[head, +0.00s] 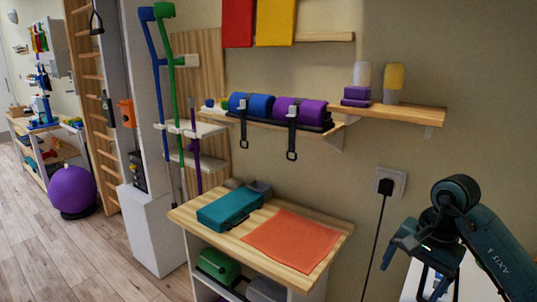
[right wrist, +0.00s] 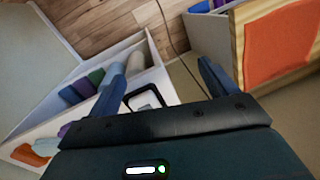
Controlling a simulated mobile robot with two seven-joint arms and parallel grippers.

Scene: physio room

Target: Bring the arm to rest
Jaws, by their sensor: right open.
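My right arm enters the head view from the right edge, bent at a dark teal joint. Its gripper (head: 431,286) points down in front of a white surface, low at the right. In the right wrist view the gripper (right wrist: 160,82) has its two blue fingers wide apart, with nothing held between them. Beyond the fingers is a white compartment unit (right wrist: 152,48) with rolled items inside. A white and black object (right wrist: 145,99) shows behind the gap; I cannot tell what it is. My left gripper is in neither view.
A wooden-topped table (head: 222,237) stands left of my right arm, bearing a teal block (head: 229,207) and an orange mat (head: 292,240). A black cable (head: 374,240) hangs from a wall socket beside the arm. A wall shelf (head: 420,115) holds bottles above. Floor is open at left.

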